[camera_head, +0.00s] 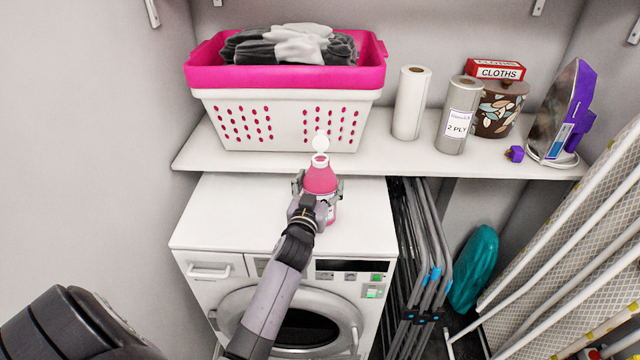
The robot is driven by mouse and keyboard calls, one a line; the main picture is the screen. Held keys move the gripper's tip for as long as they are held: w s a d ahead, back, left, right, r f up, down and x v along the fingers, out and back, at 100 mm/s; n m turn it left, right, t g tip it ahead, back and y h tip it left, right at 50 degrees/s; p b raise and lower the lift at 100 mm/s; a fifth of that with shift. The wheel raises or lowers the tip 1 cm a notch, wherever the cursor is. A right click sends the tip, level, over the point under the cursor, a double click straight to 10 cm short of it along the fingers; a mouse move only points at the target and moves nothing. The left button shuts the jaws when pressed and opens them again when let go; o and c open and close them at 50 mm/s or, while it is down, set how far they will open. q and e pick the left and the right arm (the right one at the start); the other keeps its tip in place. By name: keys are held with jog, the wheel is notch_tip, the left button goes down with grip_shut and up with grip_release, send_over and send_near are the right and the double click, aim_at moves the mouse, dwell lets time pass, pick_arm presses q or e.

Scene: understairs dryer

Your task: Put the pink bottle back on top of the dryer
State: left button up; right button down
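My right gripper is not in view.
A shelf (390,160) behind the dryer holds a pink-and-white basket (285,110) of laundry, paper rolls (411,103), a patterned pot (497,107) and an iron (562,115). Folded racks (420,260) stand right of the dryer. Its top is clear around the bottle.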

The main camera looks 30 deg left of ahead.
pick_arm(q)
jog(key=o, duration=0.3)
jog(key=shift+s+r, duration=0.1)
jog(key=b+v, duration=0.1)
jog(key=v, duration=1.1)
jog(key=shift+b, duration=0.35)
